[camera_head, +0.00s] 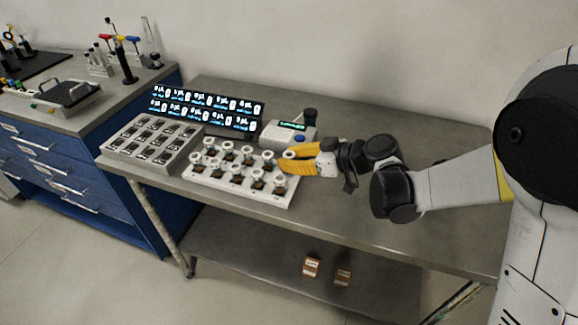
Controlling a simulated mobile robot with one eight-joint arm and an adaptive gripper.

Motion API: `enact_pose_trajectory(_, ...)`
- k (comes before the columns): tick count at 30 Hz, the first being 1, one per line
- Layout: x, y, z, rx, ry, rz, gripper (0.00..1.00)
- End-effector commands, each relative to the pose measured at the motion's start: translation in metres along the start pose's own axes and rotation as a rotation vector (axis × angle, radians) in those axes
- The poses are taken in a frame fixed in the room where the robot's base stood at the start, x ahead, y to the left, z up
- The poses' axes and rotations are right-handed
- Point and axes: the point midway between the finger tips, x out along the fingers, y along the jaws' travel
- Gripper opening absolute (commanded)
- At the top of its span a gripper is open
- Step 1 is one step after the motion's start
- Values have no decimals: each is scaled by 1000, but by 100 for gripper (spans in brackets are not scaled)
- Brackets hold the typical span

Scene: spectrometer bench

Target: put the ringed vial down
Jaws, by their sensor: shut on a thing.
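My gripper (284,162), with yellow fingers, comes in from the right and is shut at the right end of the white rack (283,200). It is shut on a white-topped vial (289,154), mostly hidden by the fingers. I cannot make out a ring on it, nor whether its base is clear of the rack. Several similar vials with white tops stand in the rack to the left of and below the fingers.
A grey tray with dark slots (183,160) lies left of the rack. Behind are a lit display panel (206,108) and a small device with a screen (282,134). The bench's right part is bare. Two small boxes (311,266) sit on the lower shelf.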

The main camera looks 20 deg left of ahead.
Motion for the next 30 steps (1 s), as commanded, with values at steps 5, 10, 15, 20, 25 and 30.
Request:
enact_pose_trajectory(5, 7, 0, 14, 0, 0, 0, 0)
enact_pose_trajectory(10, 6, 0, 14, 0, 0, 0, 0)
enact_pose_trajectory(15, 8, 0, 17, 0, 0, 0, 35)
enact_pose_trajectory(20, 8, 0, 16, 0, 0, 0, 45)
enact_pose_trajectory(25, 7, 0, 16, 0, 0, 0, 45)
enact_pose_trajectory(30, -7, 1, 11, 1, -1, 2, 45)
